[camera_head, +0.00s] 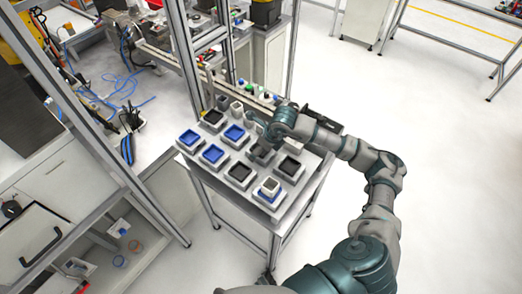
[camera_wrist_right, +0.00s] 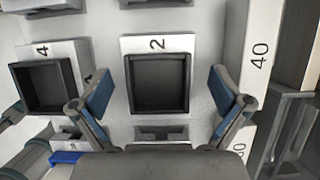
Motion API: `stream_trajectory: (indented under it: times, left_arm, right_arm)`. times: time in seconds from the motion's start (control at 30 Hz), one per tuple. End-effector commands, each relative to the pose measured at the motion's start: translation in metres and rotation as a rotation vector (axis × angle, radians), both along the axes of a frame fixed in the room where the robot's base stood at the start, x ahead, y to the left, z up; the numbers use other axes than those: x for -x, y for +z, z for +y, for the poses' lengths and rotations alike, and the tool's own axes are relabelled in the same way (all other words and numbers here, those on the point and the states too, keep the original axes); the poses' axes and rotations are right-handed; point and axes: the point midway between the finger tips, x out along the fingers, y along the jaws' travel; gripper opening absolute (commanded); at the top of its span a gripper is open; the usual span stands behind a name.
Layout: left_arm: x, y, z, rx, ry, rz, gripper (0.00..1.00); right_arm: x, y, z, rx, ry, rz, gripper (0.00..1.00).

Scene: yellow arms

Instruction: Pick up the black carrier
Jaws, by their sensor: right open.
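Several black carriers, square open-topped trays, sit in pale numbered holders on the small table. In the right wrist view, one black carrier (camera_wrist_right: 158,82) is in the holder marked 2, and another (camera_wrist_right: 44,86) is in the holder marked 4 to its left. My right gripper (camera_wrist_right: 160,98) is open, with a blue-padded finger on either side of the carrier at 2; neither finger visibly touches it. In the head view, the right gripper (camera_head: 262,150) is over the middle of the table and hides part of what is below. Black carriers also show there at the front (camera_head: 239,172) and right (camera_head: 289,167). My left gripper is out of view.
Blue carriers (camera_head: 213,154) stand on the left of the table (camera_head: 240,216). A white-and-blue piece (camera_head: 270,188) is near its front corner. A raised strip marked 40 (camera_wrist_right: 258,55) runs close to the right finger. A metal frame post (camera_head: 186,62) rises behind the table.

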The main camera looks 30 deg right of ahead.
Motion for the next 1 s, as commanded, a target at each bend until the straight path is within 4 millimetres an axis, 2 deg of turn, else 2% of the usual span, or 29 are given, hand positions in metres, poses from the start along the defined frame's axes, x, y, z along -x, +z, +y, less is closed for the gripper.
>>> stream_trajectory:
  times: [0.13, 0.17, 0.4, 0.47, 0.67, 0.77, 0.87, 1.0]
  left_arm:
    - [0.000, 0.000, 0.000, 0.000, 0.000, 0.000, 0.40]
    - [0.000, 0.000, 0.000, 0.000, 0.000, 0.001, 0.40]
    - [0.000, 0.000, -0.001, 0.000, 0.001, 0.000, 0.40]
    - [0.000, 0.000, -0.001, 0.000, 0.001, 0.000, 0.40]
    - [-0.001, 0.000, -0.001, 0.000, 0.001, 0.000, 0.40]
    - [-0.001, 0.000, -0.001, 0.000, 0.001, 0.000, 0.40]
    - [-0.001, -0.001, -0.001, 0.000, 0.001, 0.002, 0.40]
    - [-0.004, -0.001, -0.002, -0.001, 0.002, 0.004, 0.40]
  right_arm:
    - [0.000, 0.000, 0.000, 0.000, 0.000, 0.000, 1.00]
    - [0.000, 0.000, 0.000, 0.000, 0.000, 0.000, 0.97]
    - [0.000, 0.000, 0.000, 0.000, 0.000, 0.000, 0.38]
    - [0.000, 0.000, 0.000, 0.000, 0.000, 0.001, 0.24]
    - [0.000, 0.001, 0.000, 0.000, 0.000, 0.000, 0.24]
    - [-0.001, 0.008, 0.000, 0.000, 0.000, -0.003, 0.24]
    - [-0.001, 0.024, 0.000, -0.001, 0.000, -0.005, 0.24]
    - [-0.001, 0.056, 0.000, 0.000, -0.001, -0.007, 0.24]
